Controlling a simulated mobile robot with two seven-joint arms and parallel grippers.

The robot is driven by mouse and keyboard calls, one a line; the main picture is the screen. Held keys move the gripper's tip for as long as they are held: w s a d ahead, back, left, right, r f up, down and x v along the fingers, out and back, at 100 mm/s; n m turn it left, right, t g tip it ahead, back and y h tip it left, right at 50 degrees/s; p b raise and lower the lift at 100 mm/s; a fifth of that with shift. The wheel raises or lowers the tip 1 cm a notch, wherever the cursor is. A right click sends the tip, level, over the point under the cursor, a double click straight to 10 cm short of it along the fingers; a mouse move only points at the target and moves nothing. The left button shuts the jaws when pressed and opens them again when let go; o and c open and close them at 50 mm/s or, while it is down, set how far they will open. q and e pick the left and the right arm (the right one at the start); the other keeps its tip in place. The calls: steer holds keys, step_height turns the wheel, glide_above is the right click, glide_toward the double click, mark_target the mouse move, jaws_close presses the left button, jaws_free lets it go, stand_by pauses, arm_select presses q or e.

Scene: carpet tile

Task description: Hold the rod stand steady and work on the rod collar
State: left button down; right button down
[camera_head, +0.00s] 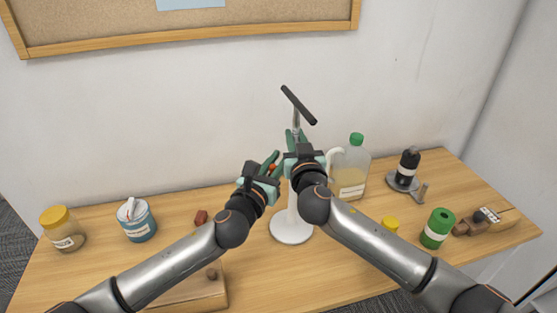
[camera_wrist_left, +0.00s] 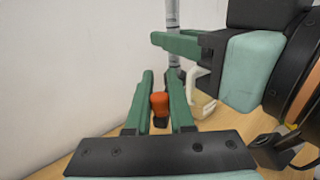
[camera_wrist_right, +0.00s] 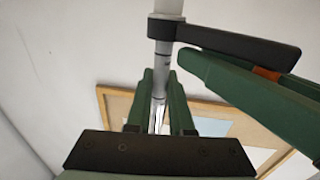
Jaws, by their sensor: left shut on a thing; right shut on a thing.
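The rod stand has a round white base (camera_head: 292,228), an upright pale metal rod (camera_wrist_left: 173,15) and a black crossbar (camera_head: 298,104) at its top. My right gripper (camera_head: 297,138) is shut on the rod (camera_wrist_right: 158,112), below the crossbar. The left fingers also show in the right wrist view (camera_wrist_right: 262,98), beside the collar arm.
A green-capped jug (camera_head: 350,170) stands close behind my right arm. A black bottle on a metal stand (camera_head: 407,170), a yellow cap (camera_head: 390,223) and a green roll (camera_head: 437,228) are to the right.

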arm_select(q)
steer(key=shift+w+a, duration=0.1)
stand_by(0.6)
steer(key=w+m+g+h, duration=0.1)
steer(key=m+g+h, duration=0.2)
steer(key=w+a+m+g+h, duration=0.1)
steer(key=m+g+h, duration=0.1)
steer(key=g+h, duration=0.1)
steer(key=w+m+g+h, duration=0.1)
steer(key=m+g+h, duration=0.1)
steer(key=m+h, duration=0.1)
steer(key=shift+w+a+m+g+h, duration=0.25)
steer(key=shift+w+m+g+h, duration=0.05)
steer(key=shift+w+g+h, duration=0.1)
steer(key=shift+s+m+g, duration=0.1)
steer(key=shift+m+g, duration=0.2)
steer(key=shift+g, duration=0.1)
steer(key=shift+d, duration=0.1)
steer(key=c, duration=0.8)
jaws_free()
steer(key=shift+o, duration=0.2)
